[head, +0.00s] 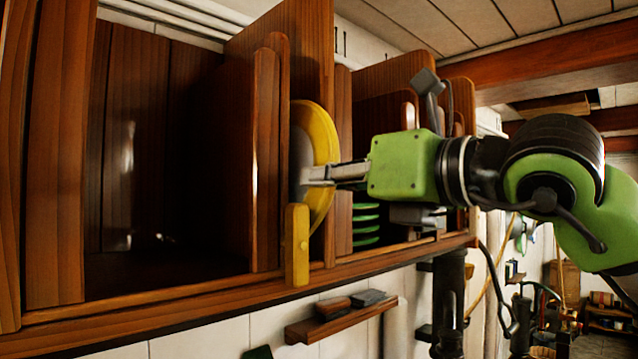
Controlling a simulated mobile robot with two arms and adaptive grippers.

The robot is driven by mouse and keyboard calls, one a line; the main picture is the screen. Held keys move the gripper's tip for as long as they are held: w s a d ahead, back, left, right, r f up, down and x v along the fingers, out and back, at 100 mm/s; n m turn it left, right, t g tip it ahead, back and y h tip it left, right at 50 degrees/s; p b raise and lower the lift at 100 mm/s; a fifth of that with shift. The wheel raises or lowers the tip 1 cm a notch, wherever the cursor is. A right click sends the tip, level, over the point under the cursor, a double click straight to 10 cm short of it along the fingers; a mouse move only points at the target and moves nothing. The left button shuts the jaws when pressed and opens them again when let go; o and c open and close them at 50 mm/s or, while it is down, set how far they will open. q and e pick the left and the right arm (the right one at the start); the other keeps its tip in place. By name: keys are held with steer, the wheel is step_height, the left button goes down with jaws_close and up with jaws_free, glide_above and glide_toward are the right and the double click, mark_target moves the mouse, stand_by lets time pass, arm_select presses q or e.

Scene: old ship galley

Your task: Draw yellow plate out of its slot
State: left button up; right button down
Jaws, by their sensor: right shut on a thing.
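The yellow plate (325,133) stands on edge in a narrow slot of the wooden rack (150,303), between two upright dividers. Its yellow rim shows, with a grey face towards the left. My right gripper (312,175) reaches in from the right and is shut on the yellow plate near its middle height. A yellow wooden latch (297,245) stands upright at the front of the slot, just below the gripper's fingertips. How far the plate reaches back in the slot is hidden by the dividers. My left gripper is not in view.
A wide empty compartment (145,165) lies left of the slot. Green plates (366,225) are stacked in the compartment to the right. A small shelf (340,320) with dark blocks is mounted below the rack. Beams and hanging items fill the right background.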

steer(key=b+v, duration=0.6)
steer(key=v, duration=1.5)
steer(key=shift+d, duration=0.25)
stand_by(0.9)
steer(key=shift+r, duration=0.15)
